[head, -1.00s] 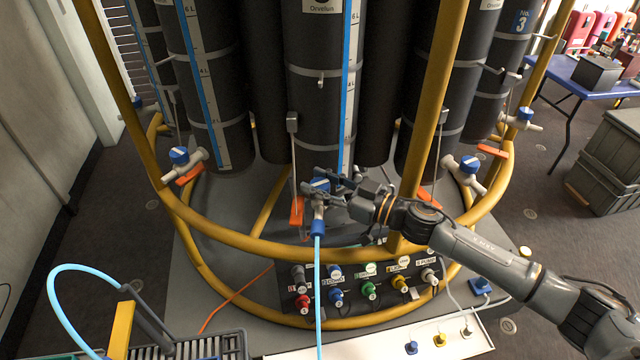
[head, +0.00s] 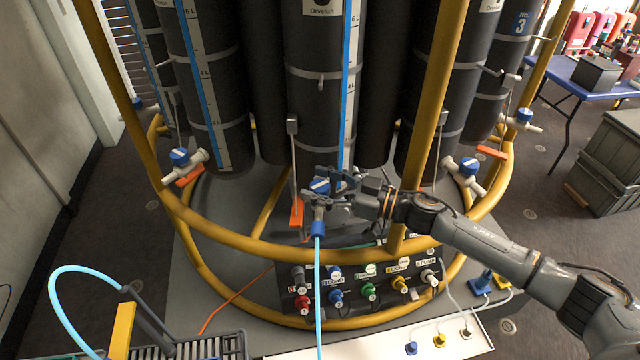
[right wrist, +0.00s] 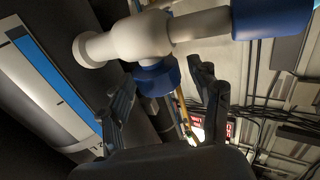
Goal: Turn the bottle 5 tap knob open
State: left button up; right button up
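The middle black bottle (head: 313,107), labelled Orvelun, has a pale tap (head: 319,212) at its foot with a blue knob (head: 320,186). I cannot read a number 5 on it. A light blue hose (head: 319,285) hangs from the tap's blue end. My right gripper (head: 328,188) is at this knob, its fingers on either side. In the right wrist view the knob (right wrist: 157,78) sits between the open fingers (right wrist: 167,98); a gap shows to the right finger, and contact with the left one is unclear. My left gripper is not in view.
A yellow tube frame (head: 245,250) rings the bottles, with an upright (head: 432,120) close to my right arm. Other taps (head: 182,163) (head: 466,172) stand at both sides. An orange lever (head: 297,212) hangs beside the middle tap. A panel of coloured connectors (head: 362,285) is below.

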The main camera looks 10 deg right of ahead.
jog(key=shift+s+d, duration=0.1)
jog(key=v, duration=0.7)
jog(key=shift+d, duration=0.1)
